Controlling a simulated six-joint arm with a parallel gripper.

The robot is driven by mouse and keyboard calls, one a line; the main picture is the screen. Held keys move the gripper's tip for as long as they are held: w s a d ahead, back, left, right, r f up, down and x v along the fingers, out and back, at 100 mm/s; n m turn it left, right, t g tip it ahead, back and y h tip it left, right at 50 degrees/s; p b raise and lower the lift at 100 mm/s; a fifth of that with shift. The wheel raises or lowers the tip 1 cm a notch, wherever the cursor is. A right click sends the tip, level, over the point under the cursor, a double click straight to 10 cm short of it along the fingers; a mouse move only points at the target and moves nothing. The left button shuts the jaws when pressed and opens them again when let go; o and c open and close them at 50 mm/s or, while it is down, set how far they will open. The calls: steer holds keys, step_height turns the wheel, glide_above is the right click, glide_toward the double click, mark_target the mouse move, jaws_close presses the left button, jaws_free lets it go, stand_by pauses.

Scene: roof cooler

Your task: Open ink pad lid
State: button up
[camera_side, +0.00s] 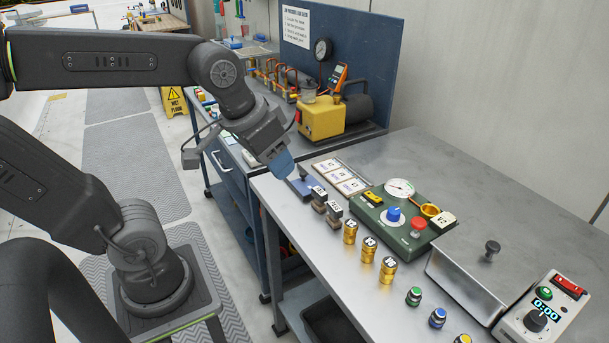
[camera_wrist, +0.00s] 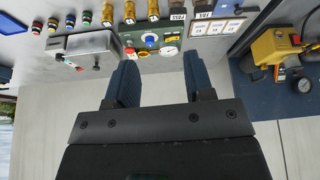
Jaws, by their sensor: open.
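A steel box (camera_side: 470,265) is farther right.

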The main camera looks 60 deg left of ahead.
steer(key=w+a+n+g, duration=0.3)
steer(key=w+a+n, duration=0.1)
steer(key=w+a, duration=0.6)
steer(key=n+g, duration=0.2)
steer(key=n, duration=0.2)
glide_toward(303, 172)
step_height(303, 172, down, 9)
steer(key=shift+a, duration=0.15)
steer(key=shift+c, duration=0.5)
jaws_close()
